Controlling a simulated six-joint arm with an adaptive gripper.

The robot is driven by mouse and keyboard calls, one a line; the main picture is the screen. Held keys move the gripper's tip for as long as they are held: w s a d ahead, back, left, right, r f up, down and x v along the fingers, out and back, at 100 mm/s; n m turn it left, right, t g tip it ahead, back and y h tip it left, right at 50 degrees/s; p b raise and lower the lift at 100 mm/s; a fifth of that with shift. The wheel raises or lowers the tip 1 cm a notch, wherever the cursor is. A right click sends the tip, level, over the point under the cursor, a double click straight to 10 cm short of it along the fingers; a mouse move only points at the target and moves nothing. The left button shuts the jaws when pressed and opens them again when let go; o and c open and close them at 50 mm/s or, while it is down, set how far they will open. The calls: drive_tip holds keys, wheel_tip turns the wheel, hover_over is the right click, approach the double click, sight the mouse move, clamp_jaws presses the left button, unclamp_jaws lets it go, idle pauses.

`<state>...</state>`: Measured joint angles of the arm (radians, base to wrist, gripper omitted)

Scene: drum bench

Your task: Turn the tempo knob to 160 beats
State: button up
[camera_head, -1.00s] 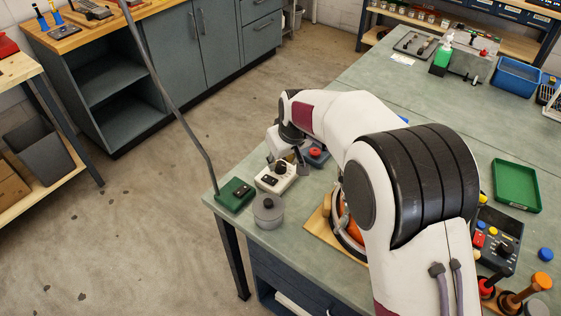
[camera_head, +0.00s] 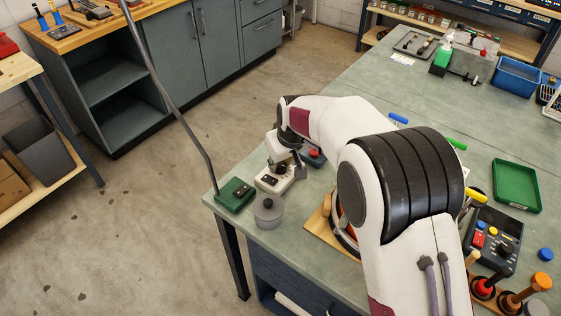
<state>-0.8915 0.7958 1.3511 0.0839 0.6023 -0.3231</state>
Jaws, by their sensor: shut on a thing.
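A small white box (camera_head: 268,182) with a dark panel on its near part stands near the left corner of the green bench. My gripper (camera_head: 286,167) reaches down over the far part of this box. It is shut on the box's knob, which is mostly hidden by the fingers. I cannot read any scale or beat number at this size.
A green box (camera_head: 235,195) and a grey lidded pot (camera_head: 268,210) stand close beside the white box. A red-topped device (camera_head: 314,158) is just right of the gripper. A black control box (camera_head: 491,241) and a green tray (camera_head: 517,186) lie at the right.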

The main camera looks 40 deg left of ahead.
drive_tip(key=shift+m+t+h, duration=0.3)
drive_tip(key=shift+m, duration=0.6)
drive_tip(key=shift+s+f+m+t+h, duration=0.1)
drive_tip(key=shift+m+t+h, duration=0.45)
drive_tip(key=shift+m, duration=1.35)
drive_tip(key=shift+a+m+t+h, duration=0.15)
drive_tip(key=shift+m+h, duration=0.3)
drive_tip(key=shift+m, duration=0.65)
drive_tip(key=shift+m+t+h, duration=0.1)
drive_tip(key=shift+m+h, duration=0.3)
drive_tip(key=shift+m, duration=0.7)
drive_tip(key=o, duration=0.8)
drive_tip(key=shift+o, duration=0.2)
